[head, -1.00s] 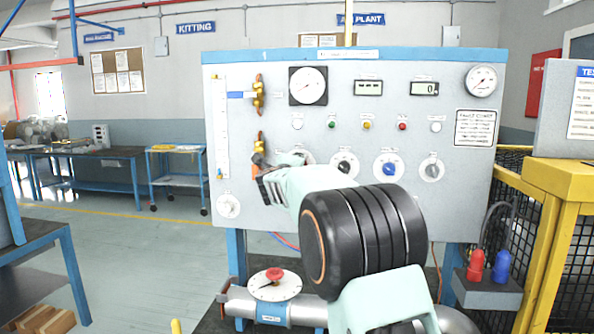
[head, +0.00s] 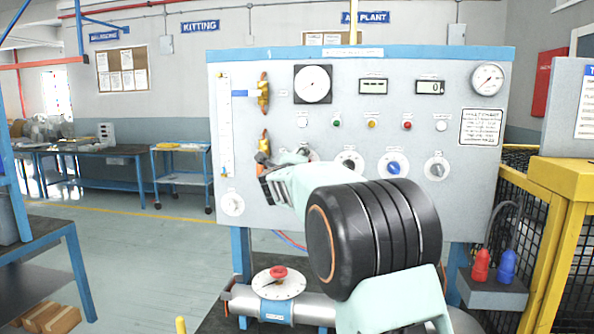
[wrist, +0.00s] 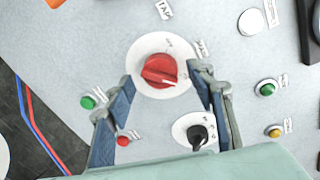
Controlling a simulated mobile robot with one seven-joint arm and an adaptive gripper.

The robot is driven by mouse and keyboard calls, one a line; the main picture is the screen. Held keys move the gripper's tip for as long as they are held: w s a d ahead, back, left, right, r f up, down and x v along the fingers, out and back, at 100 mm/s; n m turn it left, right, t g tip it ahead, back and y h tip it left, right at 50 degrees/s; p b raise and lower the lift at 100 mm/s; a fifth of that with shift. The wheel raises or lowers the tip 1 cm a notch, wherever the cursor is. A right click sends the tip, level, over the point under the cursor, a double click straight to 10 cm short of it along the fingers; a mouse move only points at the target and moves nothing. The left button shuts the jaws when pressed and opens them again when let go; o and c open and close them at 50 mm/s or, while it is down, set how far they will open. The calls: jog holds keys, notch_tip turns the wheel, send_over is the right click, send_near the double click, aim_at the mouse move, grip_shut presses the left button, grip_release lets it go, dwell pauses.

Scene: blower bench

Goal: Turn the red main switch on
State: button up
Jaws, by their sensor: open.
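The red main switch (wrist: 160,71) is a round red knob with a white pointer line on a white disc, in the upper middle of the wrist view. My gripper (wrist: 165,90) is open, with one finger on each side of the switch's disc. I cannot tell whether the fingers touch the panel. In the head view my gripper (head: 268,172) is in front of the panel's left part, and my arm hides the red switch there.
The grey panel (head: 340,215) carries a black knob (wrist: 197,134), a blue knob (head: 393,168), small buttons, gauges and displays. A valve wheel (head: 279,283) sits on a pipe below. A yellow-framed mesh guard (head: 560,240) stands to the right.

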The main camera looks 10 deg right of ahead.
jog(key=v, duration=1.1)
jog(key=shift+r, duration=0.15)
